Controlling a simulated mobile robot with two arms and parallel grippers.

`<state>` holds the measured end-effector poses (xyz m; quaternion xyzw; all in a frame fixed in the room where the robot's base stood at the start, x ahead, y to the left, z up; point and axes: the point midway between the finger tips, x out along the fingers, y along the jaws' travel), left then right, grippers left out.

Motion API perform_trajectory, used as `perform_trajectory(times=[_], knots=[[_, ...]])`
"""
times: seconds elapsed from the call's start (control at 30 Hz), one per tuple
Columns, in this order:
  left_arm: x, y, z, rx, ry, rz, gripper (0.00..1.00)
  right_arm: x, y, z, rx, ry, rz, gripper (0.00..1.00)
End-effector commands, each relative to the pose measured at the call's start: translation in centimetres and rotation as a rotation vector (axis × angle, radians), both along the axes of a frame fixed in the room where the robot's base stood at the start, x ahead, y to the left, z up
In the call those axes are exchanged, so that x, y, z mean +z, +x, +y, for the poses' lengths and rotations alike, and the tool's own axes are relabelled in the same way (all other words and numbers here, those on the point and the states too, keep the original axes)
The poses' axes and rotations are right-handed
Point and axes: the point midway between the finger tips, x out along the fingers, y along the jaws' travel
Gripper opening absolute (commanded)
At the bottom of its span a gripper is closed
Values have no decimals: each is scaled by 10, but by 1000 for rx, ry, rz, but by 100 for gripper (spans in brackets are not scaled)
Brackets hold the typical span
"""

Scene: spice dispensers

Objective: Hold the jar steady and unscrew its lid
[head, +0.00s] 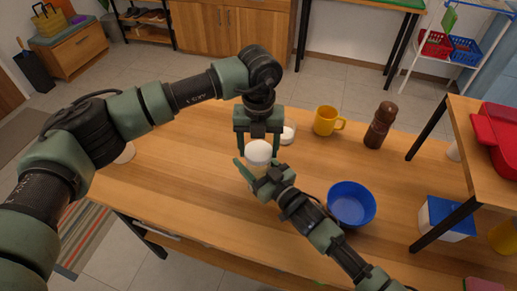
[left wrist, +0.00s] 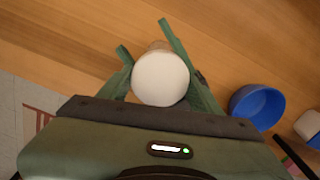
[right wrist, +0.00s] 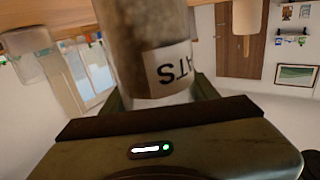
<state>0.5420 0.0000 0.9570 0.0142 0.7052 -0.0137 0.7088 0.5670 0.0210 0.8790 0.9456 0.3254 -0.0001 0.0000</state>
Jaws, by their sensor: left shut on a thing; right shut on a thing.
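The jar (head: 256,169) stands upright over the wooden table, its clear body partly hidden by my right gripper. Its round white lid (head: 258,151) sits on top and also shows in the left wrist view (left wrist: 160,79). My left gripper (head: 258,143) points down from above, its green fingers shut on opposite sides of the lid. My right gripper (head: 259,176) reaches in from the lower right and is shut on the jar's body. In the right wrist view the jar (right wrist: 150,45) appears upside down, with grainy contents and a label reading "ATS"; its first letters are hidden.
A white round item (head: 287,134) lies behind the jar. A yellow mug (head: 326,121) and a brown mill (head: 380,126) stand behind to the right. A blue bowl (head: 351,204) is close to my right arm. The table's left part (head: 165,185) is mostly clear.

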Motion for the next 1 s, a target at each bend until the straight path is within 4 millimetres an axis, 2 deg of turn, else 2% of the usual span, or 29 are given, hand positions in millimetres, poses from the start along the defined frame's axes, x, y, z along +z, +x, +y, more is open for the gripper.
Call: perform_trajectory(times=[0.5,0.83,1.0], knots=[[7,0,0,0,0,0,16,0,0,0,-1,-1,-1,0],[42,0,0,0,-1,-2,16,0,0,0,0,0,0,0],[46,0,0,0,0,0,16,0,0,0,0,0,0,0]])
